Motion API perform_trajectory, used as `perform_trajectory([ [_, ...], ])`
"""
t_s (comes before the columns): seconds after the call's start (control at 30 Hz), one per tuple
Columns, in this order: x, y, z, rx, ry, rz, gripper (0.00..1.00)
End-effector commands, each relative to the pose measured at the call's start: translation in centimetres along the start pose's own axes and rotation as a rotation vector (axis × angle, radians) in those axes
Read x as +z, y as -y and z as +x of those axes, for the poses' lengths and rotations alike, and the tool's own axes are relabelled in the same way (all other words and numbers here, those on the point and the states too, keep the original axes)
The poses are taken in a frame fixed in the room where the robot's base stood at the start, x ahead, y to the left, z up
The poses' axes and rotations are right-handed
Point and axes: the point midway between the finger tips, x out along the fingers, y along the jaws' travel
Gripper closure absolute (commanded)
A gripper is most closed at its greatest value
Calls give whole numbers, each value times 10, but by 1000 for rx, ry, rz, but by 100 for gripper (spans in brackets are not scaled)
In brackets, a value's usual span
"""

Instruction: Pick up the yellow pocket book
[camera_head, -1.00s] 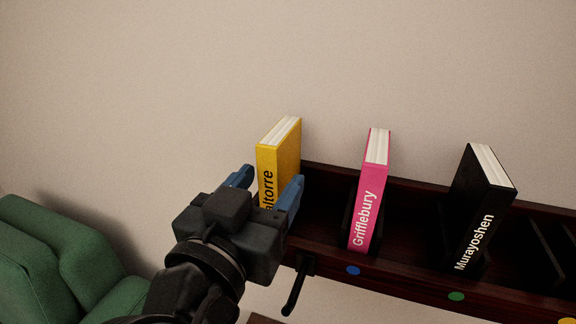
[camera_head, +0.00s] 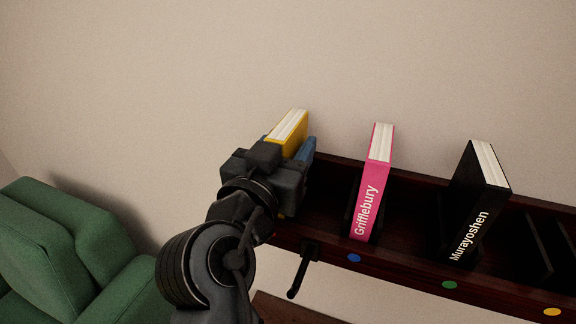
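The yellow pocket book (camera_head: 291,128) stands upright at the left end of the dark wooden rack. Only its top and part of its right cover show; my gripper hides its spine and lower part. My gripper (camera_head: 290,146) is right at the book, in front of it. One blue finger shows along the book's right side. The left finger is mostly hidden, so I cannot tell whether the fingers touch the book or are closed on it.
A pink book (camera_head: 370,190) and a black book (camera_head: 477,205) stand further right in the dark rack (camera_head: 410,262). Coloured dots mark the rack's front edge. A dark lever (camera_head: 301,270) hangs below it. A green armchair (camera_head: 75,245) is at the lower left.

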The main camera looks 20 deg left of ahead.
Motion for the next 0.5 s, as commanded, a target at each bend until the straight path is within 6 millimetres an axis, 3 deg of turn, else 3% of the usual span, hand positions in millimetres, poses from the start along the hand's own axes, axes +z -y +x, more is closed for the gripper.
perform_trajectory([
  [0.07,0,0,0,0,0,0,58],
  [0.5,0,0,0,0,0,0,100],
])
